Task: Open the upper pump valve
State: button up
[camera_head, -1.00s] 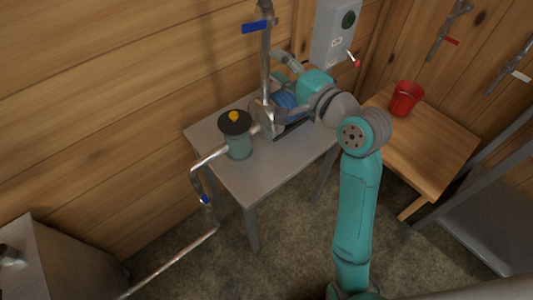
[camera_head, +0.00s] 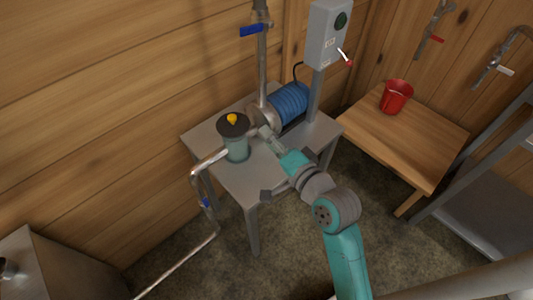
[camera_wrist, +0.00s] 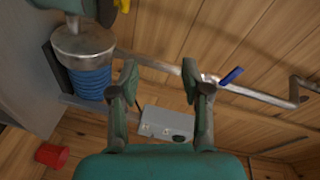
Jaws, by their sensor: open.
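The upper pump valve has a blue lever handle (camera_head: 252,30) on the vertical metal pipe (camera_head: 263,60) above the pump. The handle points left and lies roughly crosswise to the pipe. In the wrist view the blue handle (camera_wrist: 231,75) shows just right of the right finger, tilted from the pipe. My gripper (camera_head: 266,132) is low over the table, in front of the pump and well below the handle. In the wrist view my gripper (camera_wrist: 160,72) has its fingers apart with nothing between them. The right fingertip overlaps the pipe in that picture; contact cannot be told.
The pump's blue motor (camera_head: 288,102) and a clear canister (camera_head: 236,150) with a yellow knob stand on the grey table (camera_head: 240,182). A grey control box (camera_head: 328,35) with a red-tipped lever is right of the pipe. A lower blue valve (camera_head: 205,202) is on the left pipe. A red bucket (camera_head: 396,97) stands on the wooden table.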

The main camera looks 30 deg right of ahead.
jog(key=shift+s+a+f+n, duration=0.15)
jog(key=shift+s+a+f, duration=0.1)
jog(key=shift+s+f, duration=0.3)
jog(key=shift+s+a+f+n, duration=0.15)
jog(key=shift+s+a+f, duration=0.1)
jog(key=shift+s+f, duration=0.25)
jog(key=shift+w, duration=0.1)
grip_shut()
jog(key=m+t+y, duration=0.2)
jog(key=m+t, duration=0.8)
jog(key=m, duration=1.4)
send_near(258, 28)
jog(key=w+a, duration=0.4)
jog(key=w, duration=0.1)
jog(key=shift+s+d+r, duration=0.1)
jog(key=shift+d+r, duration=0.1)
jog(key=shift+r, duration=0.65)
jog(key=shift+d+r, duration=0.15)
jog(key=shift+r, duration=0.7)
